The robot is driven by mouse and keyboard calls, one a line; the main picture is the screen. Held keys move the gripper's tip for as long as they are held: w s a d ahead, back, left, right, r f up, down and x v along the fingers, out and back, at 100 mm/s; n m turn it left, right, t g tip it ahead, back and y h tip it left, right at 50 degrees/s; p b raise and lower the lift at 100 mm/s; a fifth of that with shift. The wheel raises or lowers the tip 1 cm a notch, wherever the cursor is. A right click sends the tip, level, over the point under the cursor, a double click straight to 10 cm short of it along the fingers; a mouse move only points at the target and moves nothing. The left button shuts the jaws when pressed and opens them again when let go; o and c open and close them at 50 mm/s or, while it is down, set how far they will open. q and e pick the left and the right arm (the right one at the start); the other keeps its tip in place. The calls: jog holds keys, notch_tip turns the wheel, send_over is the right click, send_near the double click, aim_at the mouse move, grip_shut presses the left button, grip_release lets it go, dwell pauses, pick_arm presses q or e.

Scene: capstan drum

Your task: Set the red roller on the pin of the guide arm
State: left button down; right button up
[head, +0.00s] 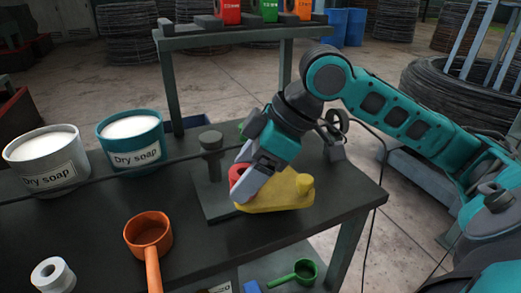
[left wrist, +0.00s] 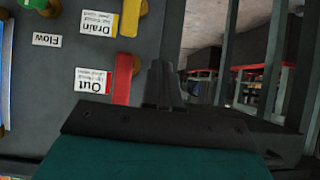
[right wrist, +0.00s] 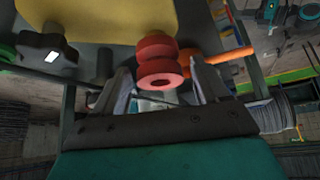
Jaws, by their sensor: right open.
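The red roller (head: 237,173) is by the left end of the yellow guide arm (head: 278,197) on the table. In the right wrist view the grooved red roller (right wrist: 157,47) shows its end hole, with the yellow guide arm (right wrist: 90,20) behind it. My right gripper (head: 246,187) is open, its fingers on either side of the roller; I cannot tell whether they touch it. The pin is hidden, so I cannot tell if the roller sits on it. My left gripper (left wrist: 164,84) has its fingers together, empty, before a labelled panel.
A dark post (head: 210,152) on a plate stands left of the guide arm. Two soap buckets (head: 48,170) (head: 133,150), an orange ladle (head: 148,233) and a white roll (head: 52,275) stand further left. A green scoop (head: 305,270) is below. The front middle of the table is clear.

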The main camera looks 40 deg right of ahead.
jog(key=v, duration=1.1)
jog(key=shift+r, duration=0.3)
jog(key=shift+s+d, duration=0.1)
jog(key=shift+d, duration=0.05)
